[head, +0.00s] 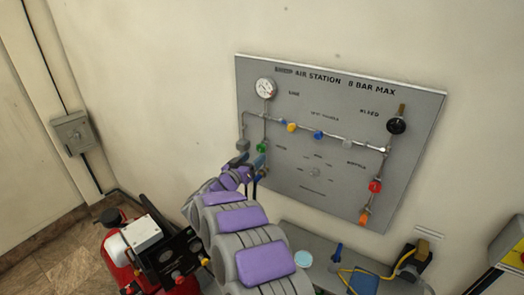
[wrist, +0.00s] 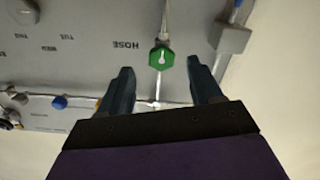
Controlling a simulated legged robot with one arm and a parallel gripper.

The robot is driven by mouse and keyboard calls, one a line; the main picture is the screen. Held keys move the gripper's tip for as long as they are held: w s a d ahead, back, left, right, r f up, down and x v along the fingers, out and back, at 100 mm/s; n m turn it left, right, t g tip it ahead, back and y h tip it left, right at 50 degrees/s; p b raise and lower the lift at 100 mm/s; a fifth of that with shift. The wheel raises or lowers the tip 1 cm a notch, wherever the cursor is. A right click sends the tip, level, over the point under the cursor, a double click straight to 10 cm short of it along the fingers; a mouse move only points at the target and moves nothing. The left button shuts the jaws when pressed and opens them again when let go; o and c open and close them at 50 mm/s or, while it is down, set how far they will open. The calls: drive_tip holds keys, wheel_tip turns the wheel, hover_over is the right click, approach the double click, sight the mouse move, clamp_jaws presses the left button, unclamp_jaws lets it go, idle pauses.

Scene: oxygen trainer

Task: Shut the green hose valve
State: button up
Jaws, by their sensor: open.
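The green hose valve (head: 261,147) is a small green knob on a thin pipe at the left side of the grey air station panel (head: 300,195). In the wrist view the green valve (wrist: 161,58) shows a white mark on its face, beside the word HOSE. My gripper (head: 256,172) is at the panel's left edge, just below the valve in the head view. In the wrist view my gripper (wrist: 162,78) is open, its two dark fingers on either side of the valve's line, with the knob just beyond the tips. Nothing is between the fingers. Whether a finger touches the knob cannot be told.
Blue (head: 318,135), yellow (head: 292,127), red (head: 375,187) and orange (head: 364,218) knobs and a gauge (head: 266,88) sit on the panel. A grey bench (head: 315,240) with a yellow hose (head: 350,270) stands below. A red compressor (head: 118,245) is at lower left.

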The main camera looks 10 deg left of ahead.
sight(259, 150)
drive_tip(key=x, duration=0.5)
drive_tip(key=shift+w+a+f, duration=0.1)
drive_tip(key=shift+w+a, duration=0.15)
drive_tip(key=shift+w+d, duration=0.6)
drive_tip(key=shift+w, duration=0.15)
drive_tip(key=shift+c, duration=0.2)
drive_tip(key=shift+a, duration=0.15)
drive_tip(key=c, duration=0.3)
drive_tip(key=shift+s, duration=0.1)
drive_tip(key=c, duration=0.6)
drive_tip(key=m, duration=0.4)
drive_tip(key=shift+m+b, duration=0.3)
drive_tip(key=shift+c, duration=0.3)
drive_tip(key=o, duration=1)
drive_tip(key=shift+a, duration=0.15)
